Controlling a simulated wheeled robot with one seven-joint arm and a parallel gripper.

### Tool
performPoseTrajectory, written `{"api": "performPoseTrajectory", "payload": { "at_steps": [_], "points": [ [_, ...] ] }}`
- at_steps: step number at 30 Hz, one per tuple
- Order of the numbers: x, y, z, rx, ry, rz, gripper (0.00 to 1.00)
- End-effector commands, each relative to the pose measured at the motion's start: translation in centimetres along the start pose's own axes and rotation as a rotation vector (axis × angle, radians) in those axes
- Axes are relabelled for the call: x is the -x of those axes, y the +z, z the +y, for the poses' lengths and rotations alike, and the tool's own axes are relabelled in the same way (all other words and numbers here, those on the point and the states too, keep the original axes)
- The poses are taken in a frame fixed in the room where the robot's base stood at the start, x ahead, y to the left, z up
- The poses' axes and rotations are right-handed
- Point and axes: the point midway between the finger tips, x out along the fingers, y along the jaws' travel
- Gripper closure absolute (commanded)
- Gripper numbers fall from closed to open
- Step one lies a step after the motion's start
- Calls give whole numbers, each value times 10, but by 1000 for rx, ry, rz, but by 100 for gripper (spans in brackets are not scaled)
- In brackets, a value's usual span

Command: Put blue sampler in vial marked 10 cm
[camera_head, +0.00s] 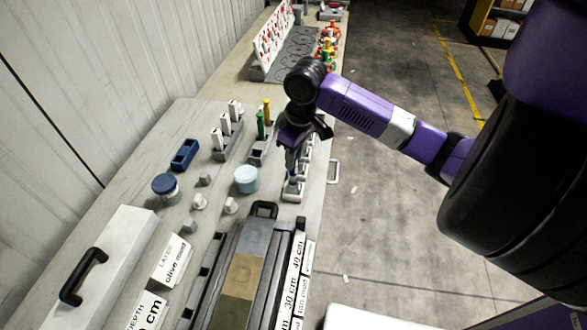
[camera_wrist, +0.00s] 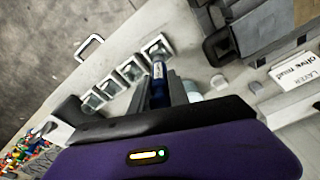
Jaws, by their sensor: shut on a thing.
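My gripper (camera_head: 293,152) is shut on the blue sampler (camera_wrist: 158,84), which points down between the two fingers. The sampler (camera_head: 290,162) also shows below my gripper in the head view. Its lower end appears over or close to the end vial (camera_wrist: 157,48) of a row of clear square vials; I cannot tell whether it is inside. This end vial (camera_head: 292,190) is nearest the core box in the head view. Other vials (camera_wrist: 132,69) run in a line away from it. My gripper hides part of the row in the head view. No vial's depth mark is readable.
The core box (camera_head: 238,280) lies in front, with 30 cm and 40 cm marks on its right edge. A light-blue jar (camera_head: 246,179), a dark-blue-lidded jar (camera_head: 166,187) and a rack with a green sampler (camera_head: 261,124) stand left of my gripper.

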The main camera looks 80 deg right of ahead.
Motion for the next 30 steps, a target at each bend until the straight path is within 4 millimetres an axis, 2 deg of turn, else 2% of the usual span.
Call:
{"api": "performPoseTrajectory", "payload": {
  "at_steps": [5,13,24,25,28,30],
  "points": [
    [-10,1,0,-1,-1,-1,100],
    [-44,6,0,-1,0,-1,100],
    [-49,6,0,1,0,-1,100],
    [-49,6,0,0,0,-1,77],
    [-49,6,0,1,0,-1,57],
    [-49,6,0,1,0,0,57]
  ]
}}
